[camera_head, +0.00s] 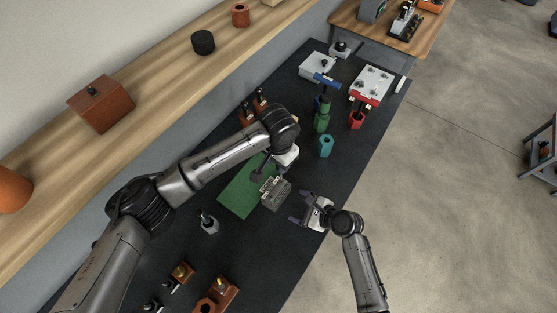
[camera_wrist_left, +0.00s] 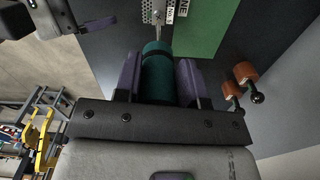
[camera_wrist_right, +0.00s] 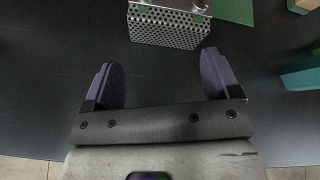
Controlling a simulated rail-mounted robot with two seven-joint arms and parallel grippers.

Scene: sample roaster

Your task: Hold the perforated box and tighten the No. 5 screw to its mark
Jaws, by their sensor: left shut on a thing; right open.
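The grey perforated box (camera_head: 275,193) sits at the edge of a green mat (camera_head: 237,196) on the dark bench. My left gripper (camera_wrist_left: 158,75) is shut on the teal handle (camera_wrist_left: 157,72) of a screwdriver. Its thin shaft (camera_wrist_left: 158,30) reaches toward the box's perforated side (camera_wrist_left: 150,10), beside a label reading No. 5; whether the tip sits in the screw I cannot tell. My right gripper (camera_head: 304,211) is open and empty. In the right wrist view the box (camera_wrist_right: 168,27) lies ahead between its purple fingers (camera_wrist_right: 160,85), apart from them.
A teal hexagonal holder (camera_head: 326,147), a green one (camera_head: 322,121) and a red one (camera_head: 357,119) stand farther up the bench, near a white box (camera_head: 317,66). Brown blocks (camera_head: 217,296) and a small metal piece (camera_head: 208,223) stand nearer. A wooden shelf (camera_head: 150,75) runs along the left.

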